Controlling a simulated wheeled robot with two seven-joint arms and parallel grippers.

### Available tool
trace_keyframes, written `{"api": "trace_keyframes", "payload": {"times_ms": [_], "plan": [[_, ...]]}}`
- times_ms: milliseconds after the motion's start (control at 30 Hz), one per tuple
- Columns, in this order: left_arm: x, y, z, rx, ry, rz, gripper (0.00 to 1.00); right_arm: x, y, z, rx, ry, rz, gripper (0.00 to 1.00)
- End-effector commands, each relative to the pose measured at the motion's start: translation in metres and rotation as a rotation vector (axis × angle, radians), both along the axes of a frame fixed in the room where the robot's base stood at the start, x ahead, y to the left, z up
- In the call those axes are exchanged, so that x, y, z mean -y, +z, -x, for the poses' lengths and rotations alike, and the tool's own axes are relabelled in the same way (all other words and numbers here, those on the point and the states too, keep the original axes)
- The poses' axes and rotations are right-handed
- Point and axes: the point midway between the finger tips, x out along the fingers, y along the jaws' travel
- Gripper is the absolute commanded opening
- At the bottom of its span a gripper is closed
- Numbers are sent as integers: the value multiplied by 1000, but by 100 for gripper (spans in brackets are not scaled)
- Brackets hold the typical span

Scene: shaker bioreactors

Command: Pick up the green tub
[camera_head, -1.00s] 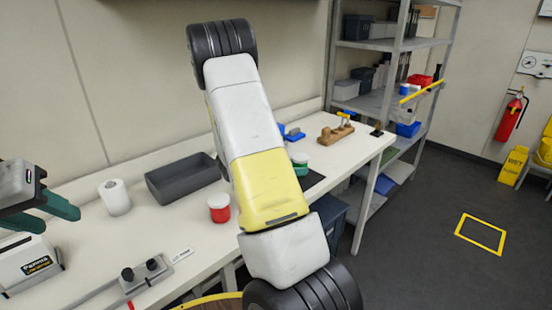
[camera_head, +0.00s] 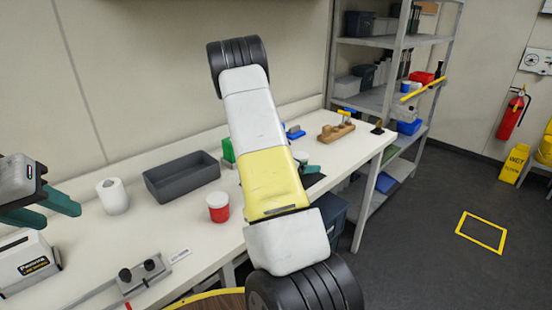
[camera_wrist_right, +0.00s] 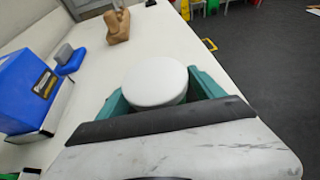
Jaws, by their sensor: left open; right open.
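A tub with a round white lid (camera_wrist_right: 152,76) stands on the bench in the right wrist view; its side is mostly hidden by the lid and my gripper. In the head view my own right arm hides most of it. My right gripper (camera_wrist_right: 158,88) is open, with one teal finger on each side of the lid. In the head view, a teal part of the right gripper (camera_head: 309,169) shows beside the arm. I cannot tell whether the fingers touch the tub. My left gripper (camera_head: 52,211) is open and empty at the far left, above the bench.
On the bench (camera_head: 165,224) are a red tub with a white lid (camera_head: 218,208), a grey tray (camera_head: 182,175), a paper roll (camera_head: 113,196) and a green box (camera_head: 228,151).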

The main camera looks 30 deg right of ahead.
Motion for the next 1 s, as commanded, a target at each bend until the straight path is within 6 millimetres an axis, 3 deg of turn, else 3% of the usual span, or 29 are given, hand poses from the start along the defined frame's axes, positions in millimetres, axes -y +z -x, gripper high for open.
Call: {"api": "trace_keyframes", "payload": {"times_ms": [100,467,767,1000], "plan": [[0,0,0,0,0,0,41,-1,0,0,0,1,0,77],[0,0,0,0,0,0,41,-1,0,0,0,1,-1,7],[0,0,0,0,0,0,41,-1,3,0,2,0,0,7],[0,0,0,0,0,0,41,-1,24,0,5,0,0,7]]}}
